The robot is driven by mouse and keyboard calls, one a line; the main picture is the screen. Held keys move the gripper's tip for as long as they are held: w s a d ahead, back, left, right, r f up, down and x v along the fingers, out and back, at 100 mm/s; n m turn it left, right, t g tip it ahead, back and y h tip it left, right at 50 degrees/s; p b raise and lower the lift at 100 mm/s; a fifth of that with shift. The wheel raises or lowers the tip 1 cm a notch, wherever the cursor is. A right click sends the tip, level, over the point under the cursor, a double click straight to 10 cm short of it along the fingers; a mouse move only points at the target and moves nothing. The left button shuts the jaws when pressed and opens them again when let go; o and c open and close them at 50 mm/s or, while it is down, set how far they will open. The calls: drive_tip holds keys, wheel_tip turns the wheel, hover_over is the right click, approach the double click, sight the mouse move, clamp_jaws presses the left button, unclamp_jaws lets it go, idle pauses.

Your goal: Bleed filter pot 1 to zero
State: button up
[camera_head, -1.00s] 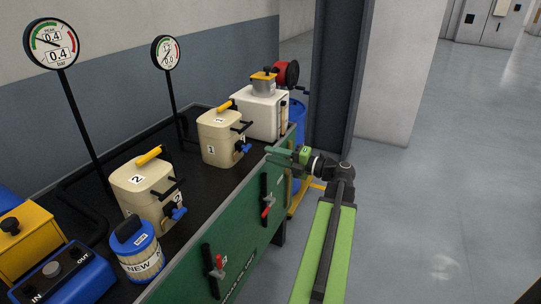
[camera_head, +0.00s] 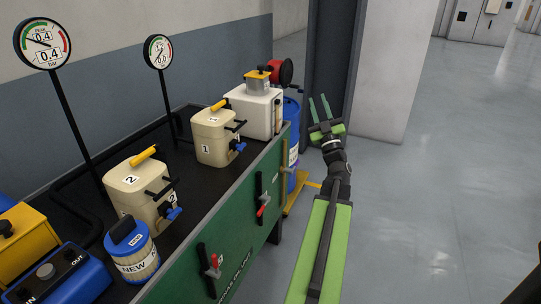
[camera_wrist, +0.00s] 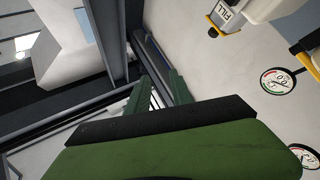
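Filter pot 1 (camera_head: 213,140) is a cream pot marked 1, with a yellow lid handle, a black side handle and a blue tap (camera_head: 237,146). It stands upright on the black bench top. The far gauge (camera_head: 158,52) appears to read 0.0; the near gauge (camera_head: 43,43) shows 0.4 on both displays. My gripper (camera_head: 319,100) is open and empty, fingers pointing up, right of the bench and apart from pot 1. In the wrist view my gripper (camera_wrist: 164,88) has its fingers spread with nothing between them. Pot 1 is not clear in that view.
Pot 2 (camera_head: 137,190), a filter marked NEW (camera_head: 131,254) and a blue IN/OUT box (camera_head: 50,280) stand nearer. A white tank (camera_head: 255,110) is beyond pot 1. Red-handled levers (camera_head: 262,209) project from the green panel (camera_head: 238,222). A dark column (camera_head: 333,55) stands behind my gripper.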

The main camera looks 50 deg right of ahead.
drive_tip(key=w+a+f+n+g+y, duration=0.2)
drive_tip(key=w+a+f+n+y, duration=0.2)
drive_tip(key=a+f+n+y, duration=0.55)
drive_tip(key=w+a+f+n+g+y, duration=0.1)
drive_tip(key=w+a+f+n+y, duration=0.35)
drive_tip(key=n+y, duration=0.75)
drive_tip(key=shift+w+a+f+n+h, duration=0.1)
drive_tip(key=shift+w+a+n+h, duration=0.25)
drive_tip(key=shift+w+a, duration=0.55)
drive_tip(key=shift+w+a+f+n+h, duration=0.15)
drive_tip(key=shift+w+a+h, duration=0.3)
drive_tip(key=shift+w, duration=0.7)
drive_tip(key=shift+w+a+f+n+h, duration=0.1)
drive_tip(key=shift+w+a+n+h, duration=0.2)
drive_tip(key=shift+w+a, duration=0.65)
drive_tip(key=shift+w, duration=0.2)
drive_tip(key=shift+w, duration=0.15)
